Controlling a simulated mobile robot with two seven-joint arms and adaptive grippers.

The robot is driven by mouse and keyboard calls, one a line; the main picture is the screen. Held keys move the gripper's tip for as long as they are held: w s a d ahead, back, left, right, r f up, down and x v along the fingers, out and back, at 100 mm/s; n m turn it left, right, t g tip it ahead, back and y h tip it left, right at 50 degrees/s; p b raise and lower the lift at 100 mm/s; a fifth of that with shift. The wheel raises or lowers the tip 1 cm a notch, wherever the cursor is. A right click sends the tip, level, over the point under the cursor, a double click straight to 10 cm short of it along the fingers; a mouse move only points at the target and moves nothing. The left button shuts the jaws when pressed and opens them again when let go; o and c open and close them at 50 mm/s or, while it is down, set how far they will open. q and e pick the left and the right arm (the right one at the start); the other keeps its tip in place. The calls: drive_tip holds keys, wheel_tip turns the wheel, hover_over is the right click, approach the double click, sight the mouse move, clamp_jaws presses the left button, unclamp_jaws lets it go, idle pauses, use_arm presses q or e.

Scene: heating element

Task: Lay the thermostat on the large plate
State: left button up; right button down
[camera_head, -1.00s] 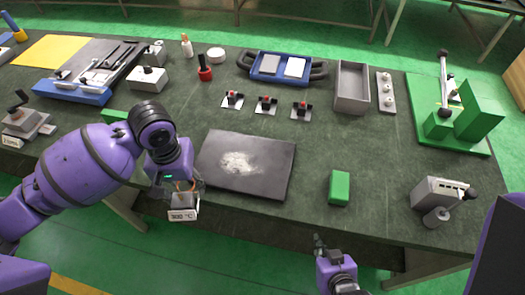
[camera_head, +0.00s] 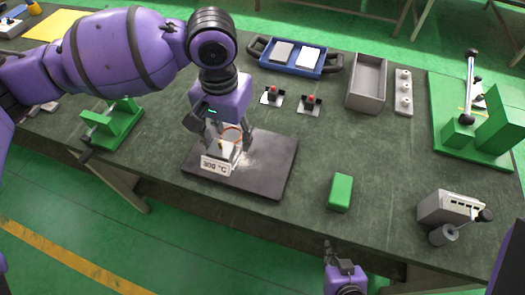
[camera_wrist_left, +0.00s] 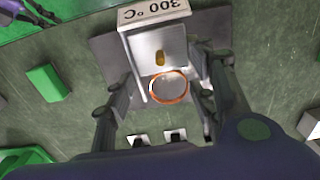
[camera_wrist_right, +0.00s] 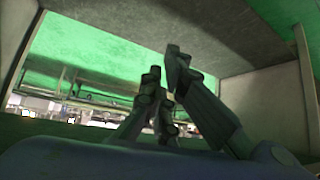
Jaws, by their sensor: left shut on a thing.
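The thermostat, a small light box labelled "300 °C" (camera_head: 216,166), is held in my left gripper (camera_head: 228,138) over the left part of the large dark plate (camera_head: 262,182). In the left wrist view the thermostat (camera_wrist_left: 158,45) sits between the spread fingers, with a copper-coloured ring at its near end and the plate (camera_wrist_left: 105,48) behind it. I cannot tell whether its underside touches the plate. My right gripper (camera_head: 330,252) hangs low by the table's front edge, empty. In the right wrist view its fingertips (camera_wrist_right: 164,72) are close together.
A green block (camera_head: 340,191) lies right of the plate. A green stand (camera_head: 112,125) is to its left. A grey device (camera_head: 446,208) is at the right front.

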use_arm(q)
drive_tip(key=w+d+f, duration=0.1)
drive_tip(key=d+f, duration=0.1)
drive_tip(key=d, duration=0.3)
drive_tip(key=b, duration=0.1)
hover_over(271, 161)
drive_tip(key=a, duration=0.1)
drive_tip(key=f, duration=0.5)
drive_tip(key=shift+s, duration=0.2)
drive_tip(key=shift+w+d+f, duration=0.1)
drive_tip(key=shift+d+f, duration=0.2)
drive_tip(key=shift+d, duration=0.05)
wheel_tip(271, 161, down, 4)
drive_tip(key=shift+w+d+r, duration=0.1)
drive_tip(key=shift+d+r, duration=0.05)
drive_tip(key=shift+r, duration=0.05)
use_arm(e)
drive_tip(key=shift+s+d+f, duration=0.5)
drive_tip(key=shift+d+f, duration=0.05)
drive_tip(key=shift+f, duration=0.15)
use_arm(q)
drive_tip(key=o, duration=1.3)
drive_tip(key=shift+f, duration=0.1)
drive_tip(key=shift+o, duration=0.2)
use_arm(e)
drive_tip(key=shift+a+f, duration=0.1)
drive_tip(key=shift+a, duration=0.15)
